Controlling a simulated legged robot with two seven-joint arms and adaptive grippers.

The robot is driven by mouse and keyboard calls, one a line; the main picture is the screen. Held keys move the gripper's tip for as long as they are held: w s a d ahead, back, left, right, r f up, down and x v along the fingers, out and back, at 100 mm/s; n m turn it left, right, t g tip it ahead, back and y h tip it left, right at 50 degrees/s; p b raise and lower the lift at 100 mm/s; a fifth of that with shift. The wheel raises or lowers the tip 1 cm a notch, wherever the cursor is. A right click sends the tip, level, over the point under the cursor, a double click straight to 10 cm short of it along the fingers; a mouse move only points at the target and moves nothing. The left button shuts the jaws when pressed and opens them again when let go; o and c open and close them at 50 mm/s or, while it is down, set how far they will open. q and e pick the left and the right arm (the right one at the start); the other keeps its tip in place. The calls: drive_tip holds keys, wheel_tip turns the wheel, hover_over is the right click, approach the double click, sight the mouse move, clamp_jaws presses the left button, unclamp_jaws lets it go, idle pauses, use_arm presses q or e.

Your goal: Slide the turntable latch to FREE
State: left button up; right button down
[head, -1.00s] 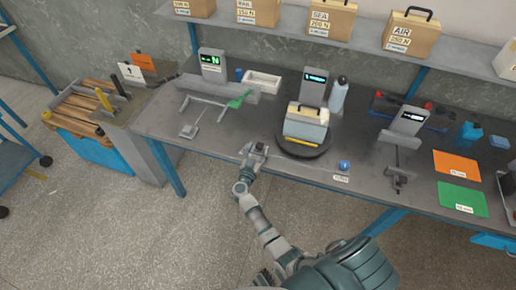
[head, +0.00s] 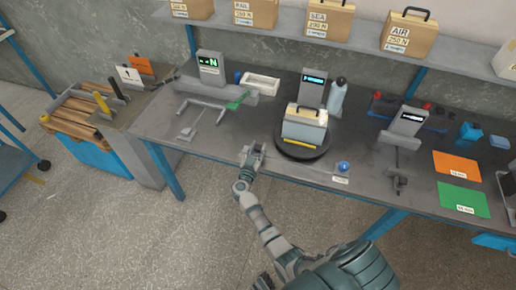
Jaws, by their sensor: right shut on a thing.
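The turntable is a dark round disc (head: 300,153) near the front edge of the bench. It carries a case with a light grey body (head: 304,131) and a tan top. My right gripper (head: 257,149) is at the bench's front edge, left of the disc and apart from it. It is shut, and what it grips is mostly hidden by its fingers; it looks to be the turntable latch. A thin line runs from there past the front of the disc toward a blue ball knob (head: 343,166). A small label (head: 340,180), too small to read, is below the knob. My left gripper is out of view.
Behind the turntable are a grey display post (head: 312,90) and a pale bottle (head: 337,97). A scale-like fixture with a green part (head: 238,101) is left. Another post (head: 407,122), an orange sheet (head: 455,165) and a green sheet (head: 462,197) are right.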

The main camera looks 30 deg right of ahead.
drive_tip(key=w+a, duration=0.1)
drive_tip(key=w, duration=0.1)
drive_tip(key=w+a, duration=0.1)
drive_tip(key=shift+w+a, duration=0.35)
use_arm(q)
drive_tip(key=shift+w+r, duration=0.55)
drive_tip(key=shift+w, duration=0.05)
use_arm(e)
drive_tip(key=c, duration=1.1)
unclamp_jaws()
drive_tip(key=o, duration=0.3)
drive_tip(key=shift+w+d+f, duration=0.1)
drive_tip(key=shift+d+f, duration=0.05)
drive_tip(key=shift+w+d+f, duration=0.1)
drive_tip(key=shift+s, duration=0.2)
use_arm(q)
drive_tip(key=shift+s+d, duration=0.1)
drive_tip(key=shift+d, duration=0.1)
use_arm(e)
drive_tip(key=v, duration=1.1)
drive_tip(key=shift+a, duration=0.35)
